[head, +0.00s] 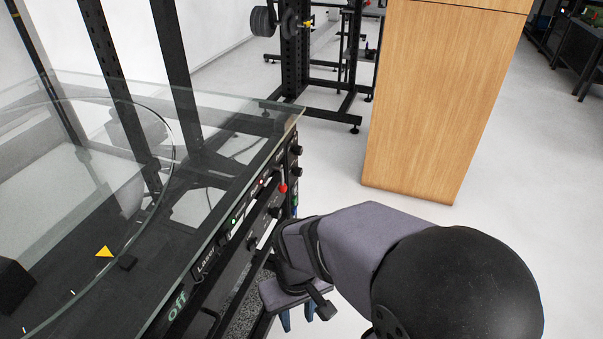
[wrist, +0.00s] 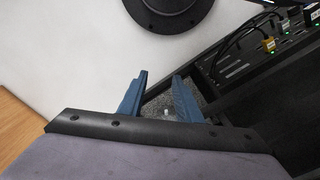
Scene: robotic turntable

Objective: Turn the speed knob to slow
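The turntable's control panel (head: 250,215) runs along the edge of the glass-topped machine in the head view. It carries several black knobs, such as one at the far end (head: 297,150) and one nearer the middle (head: 275,212). Their labels are too small to read, so I cannot tell which is the speed knob or how it is set. My gripper (head: 298,320) is below and to the right of the panel, apart from it. In the wrist view its blue fingers (wrist: 160,84) are spread with nothing between them.
A red-balled lever (head: 283,187) sticks out from the panel. The glass top (head: 225,105) overhangs it. A wooden cabinet (head: 435,90) stands behind, with open floor before it. The wrist view shows plugs and cables (wrist: 268,45) at the right and a black round object (wrist: 170,10) at the top.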

